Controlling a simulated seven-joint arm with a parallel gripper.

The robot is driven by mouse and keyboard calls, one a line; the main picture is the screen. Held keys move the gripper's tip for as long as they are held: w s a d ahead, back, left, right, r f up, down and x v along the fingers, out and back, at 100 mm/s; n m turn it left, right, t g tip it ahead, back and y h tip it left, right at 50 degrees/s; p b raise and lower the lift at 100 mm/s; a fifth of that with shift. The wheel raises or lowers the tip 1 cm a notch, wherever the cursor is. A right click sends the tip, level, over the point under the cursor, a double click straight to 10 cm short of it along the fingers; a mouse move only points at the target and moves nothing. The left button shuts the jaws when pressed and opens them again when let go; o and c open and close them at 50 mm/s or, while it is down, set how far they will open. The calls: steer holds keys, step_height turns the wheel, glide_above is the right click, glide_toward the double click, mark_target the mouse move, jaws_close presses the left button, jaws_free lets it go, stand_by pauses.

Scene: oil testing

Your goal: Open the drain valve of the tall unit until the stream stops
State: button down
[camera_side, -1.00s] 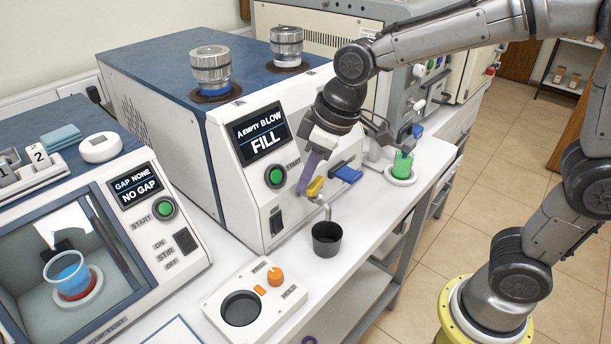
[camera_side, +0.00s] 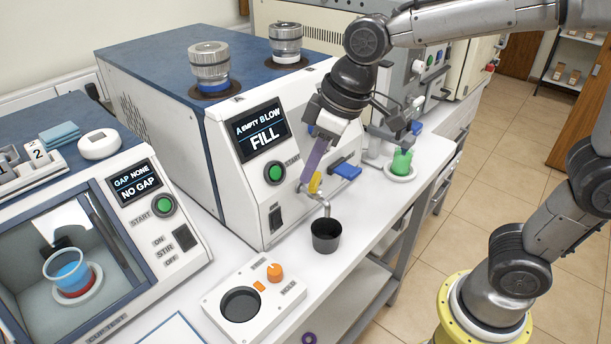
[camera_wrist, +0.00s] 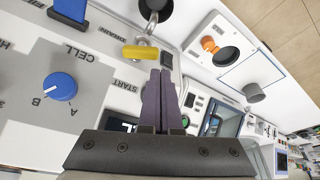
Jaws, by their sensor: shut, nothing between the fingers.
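The tall unit (camera_side: 250,205) is white with a blue top. A yellow valve lever (camera_side: 315,183) sits above its bent metal spout (camera_side: 325,206); the wrist view also shows the yellow lever (camera_wrist: 141,52). A blue lever (camera_side: 346,169) is beside it to the right. The wrist view shows DRAIN lettering near the levers; I cannot tell which lever it names. My gripper (camera_side: 306,187) is shut and empty, its purple fingers (camera_wrist: 160,75) just beside the yellow lever. I cannot tell whether they touch. A black cup (camera_side: 325,236) stands under the spout. No stream can be made out.
A blue CELL knob (camera_wrist: 60,87) is on the unit's front. A white block with an orange knob (camera_side: 274,272) lies in front. A green-filled beaker (camera_side: 401,162) stands at right, and a tester with a blue-liquid cup (camera_side: 66,268) at left.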

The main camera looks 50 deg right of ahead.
mark_target(315, 178)
steer(key=v, duration=0.5)
steer(key=shift+r, duration=0.4)
steer(key=c, duration=1.5)
jaws_free()
steer(key=shift+s+d+r, duration=0.1)
steer(key=shift+s+r, duration=0.05)
steer(key=shift+r, duration=0.15)
steer(key=shift+o, duration=1.3)
steer(key=shift+s+r, duration=0.1)
steer(key=shift+r, duration=0.05)
steer(key=shift+o, duration=1.2)
steer(key=shift+s+d+m, duration=0.1)
steer(key=shift+s+m, duration=0.05)
steer(key=shift+m, duration=0.45)
steer(key=shift+o, duration=1)
steer(key=shift+s+d+r+m, duration=0.1)
steer(key=shift+s+m, duration=0.15)
steer(key=shift+m, duration=0.55)
steer(key=w+d+r+m+g+h, duration=0.1)
steer(key=w+r+m+g+h, duration=0.2)
steer(key=m, duration=1.2)
steer(key=shift+y, duration=0.6)
steer(key=f, duration=0.8)
steer(key=w+f, duration=0.1)
steer(key=f, duration=0.3)
steer(key=shift+d+f, duration=0.1)
steer(key=shift+f, duration=0.25)
